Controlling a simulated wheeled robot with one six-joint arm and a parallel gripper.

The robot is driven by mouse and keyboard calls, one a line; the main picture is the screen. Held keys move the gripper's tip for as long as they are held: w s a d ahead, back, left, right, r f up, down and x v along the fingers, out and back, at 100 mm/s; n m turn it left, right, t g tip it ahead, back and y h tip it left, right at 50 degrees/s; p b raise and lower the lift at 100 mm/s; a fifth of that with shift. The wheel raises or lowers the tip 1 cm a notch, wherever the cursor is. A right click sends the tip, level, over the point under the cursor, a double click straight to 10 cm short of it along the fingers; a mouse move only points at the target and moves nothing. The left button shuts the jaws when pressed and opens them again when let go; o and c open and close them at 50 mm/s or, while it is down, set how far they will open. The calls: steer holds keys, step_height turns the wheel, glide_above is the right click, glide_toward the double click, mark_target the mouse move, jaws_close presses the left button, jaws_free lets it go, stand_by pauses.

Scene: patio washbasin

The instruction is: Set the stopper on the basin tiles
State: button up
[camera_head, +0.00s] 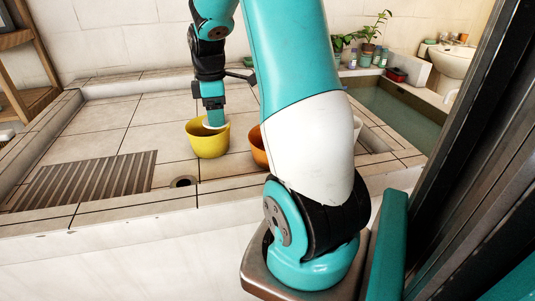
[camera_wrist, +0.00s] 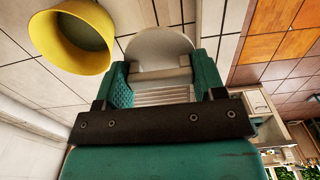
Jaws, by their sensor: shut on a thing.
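My gripper (camera_head: 215,117) points down at the yellow bowl (camera_head: 208,140) and overlaps its rim in the head view. In the wrist view my gripper (camera_wrist: 155,78) is shut on a pale rounded thing, which looks like the stopper (camera_wrist: 158,43). A small pale edge of the stopper (camera_head: 207,126) shows beside the fingertips in the head view; the bowl hides what is below. The yellow bowl (camera_wrist: 68,40) lies to the left of the fingers in the wrist view. The basin tiles (camera_head: 100,117) are pale, with dark joints. I cannot tell whether the stopper touches them.
An orange bowl (camera_head: 257,148) stands right of the yellow one, partly behind my arm. A ribbed grate (camera_head: 90,180) lies at the front left, with a round drain hole (camera_head: 184,181) nearby. Water (camera_head: 395,112) fills a trough at the right. The left tiles are clear.

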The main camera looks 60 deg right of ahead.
step_height(320, 180, down, 20)
steer(key=shift+r+b, duration=0.2)
steer(key=shift+b, duration=0.35)
steer(key=shift+f, duration=0.15)
steer(key=o, duration=0.9)
